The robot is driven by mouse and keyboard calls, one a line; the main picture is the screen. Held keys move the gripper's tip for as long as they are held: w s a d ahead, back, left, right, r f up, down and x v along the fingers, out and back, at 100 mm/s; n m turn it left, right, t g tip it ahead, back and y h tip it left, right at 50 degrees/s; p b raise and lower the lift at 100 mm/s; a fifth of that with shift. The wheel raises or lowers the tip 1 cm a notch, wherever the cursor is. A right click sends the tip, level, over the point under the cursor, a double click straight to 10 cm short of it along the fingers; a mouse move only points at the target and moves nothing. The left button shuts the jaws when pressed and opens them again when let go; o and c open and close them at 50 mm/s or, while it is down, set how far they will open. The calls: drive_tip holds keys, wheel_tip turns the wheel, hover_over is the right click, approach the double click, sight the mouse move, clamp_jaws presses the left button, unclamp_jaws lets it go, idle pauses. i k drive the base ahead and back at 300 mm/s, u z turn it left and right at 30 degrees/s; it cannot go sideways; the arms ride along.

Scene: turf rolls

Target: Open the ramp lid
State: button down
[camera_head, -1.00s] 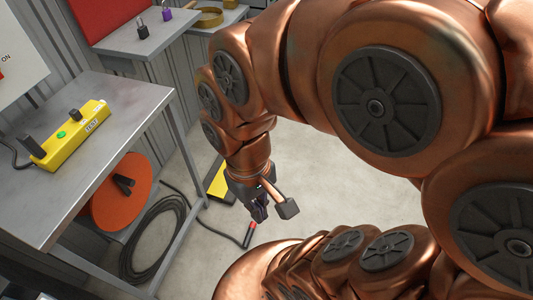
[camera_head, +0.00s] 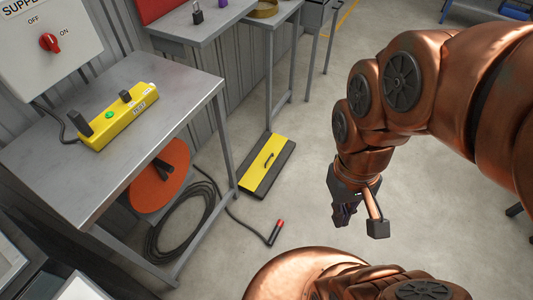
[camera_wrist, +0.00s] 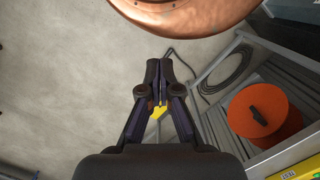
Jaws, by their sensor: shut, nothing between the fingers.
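The ramp lid (camera_head: 272,158) is a yellow panel with a dark handle, lying shut on a black-edged cable ramp (camera_head: 258,189) on the floor. It stands just right of the grey table's legs in the head view. My gripper (camera_head: 343,222) is shut and empty, pointing down above bare floor, to the right of the ramp and apart from it. In the wrist view the gripper's fingertips (camera_wrist: 159,66) meet. A small yellow patch (camera_wrist: 158,111) shows between the finger links, probably part of the ramp; the rest is hidden there.
A grey table (camera_head: 175,85) holds a yellow control box (camera_head: 118,115). Beneath are an orange disc (camera_head: 160,180) and a coiled black cable (camera_head: 180,225). A red-tipped cable end (camera_head: 276,233) lies near the ramp. A supply switch box (camera_head: 50,45) is at left. Floor right of the ramp is clear.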

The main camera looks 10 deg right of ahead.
sight(252, 178)
drive_tip(key=u, duration=0.05)
drive_tip(key=k, duration=1.1)
drive_tip(key=z, duration=0.9)
drive_tip(key=i, duration=1.05)
drive_tip(key=u, duration=0.45)
drive_tip(key=i, duration=1.05)
drive_tip(key=u, duration=0.9)
